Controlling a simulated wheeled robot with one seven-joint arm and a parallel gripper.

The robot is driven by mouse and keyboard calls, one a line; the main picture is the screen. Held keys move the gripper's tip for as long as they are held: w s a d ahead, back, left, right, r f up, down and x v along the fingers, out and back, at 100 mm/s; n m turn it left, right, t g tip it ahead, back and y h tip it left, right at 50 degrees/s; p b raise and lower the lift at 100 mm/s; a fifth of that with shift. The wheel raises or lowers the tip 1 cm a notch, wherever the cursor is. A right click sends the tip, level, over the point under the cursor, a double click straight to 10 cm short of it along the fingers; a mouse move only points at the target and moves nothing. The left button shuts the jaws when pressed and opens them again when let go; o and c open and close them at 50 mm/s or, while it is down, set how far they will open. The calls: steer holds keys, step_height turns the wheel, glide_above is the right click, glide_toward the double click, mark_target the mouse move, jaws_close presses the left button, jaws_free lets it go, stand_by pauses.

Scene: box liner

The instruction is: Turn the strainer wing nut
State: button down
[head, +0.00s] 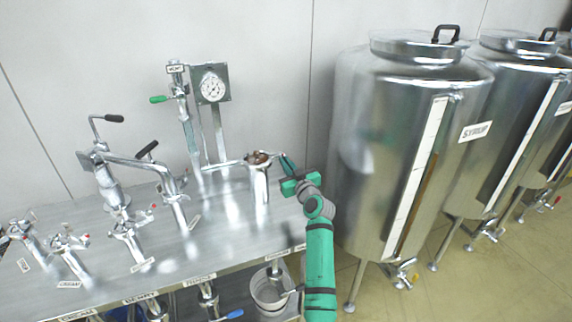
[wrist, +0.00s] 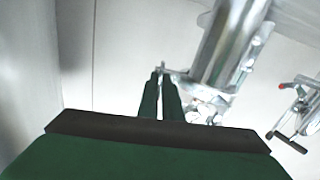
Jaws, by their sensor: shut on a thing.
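The strainer (head: 261,186) is an upright shiny metal cylinder on the steel bench, with a brownish top. It also shows large in the wrist view (wrist: 228,42). My gripper (head: 284,161) is at the right side of the strainer's top. In the wrist view, my gripper's two dark green fingers (wrist: 161,80) are close together, with a small metal piece at their tips beside the cylinder. They are shut on this piece, which appears to be the strainer wing nut (wrist: 162,69). The fingers hide most of it, and its angle cannot be told.
A pressure gauge (head: 212,86) and a green-handled valve (head: 160,99) stand behind the strainer. Pipes and several valves fill the left of the bench (head: 215,240). A large syrup tank (head: 390,150) stands right of my arm. A bucket (head: 270,287) is below.

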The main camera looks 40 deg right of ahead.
steer(key=shift+a+f, duration=0.1)
steer(key=c, duration=1.9)
jaws_free()
steer(key=shift+c, duration=0.2)
steer(key=shift+s, duration=0.1)
steer(key=v, duration=1)
steer(key=shift+s, duration=0.35)
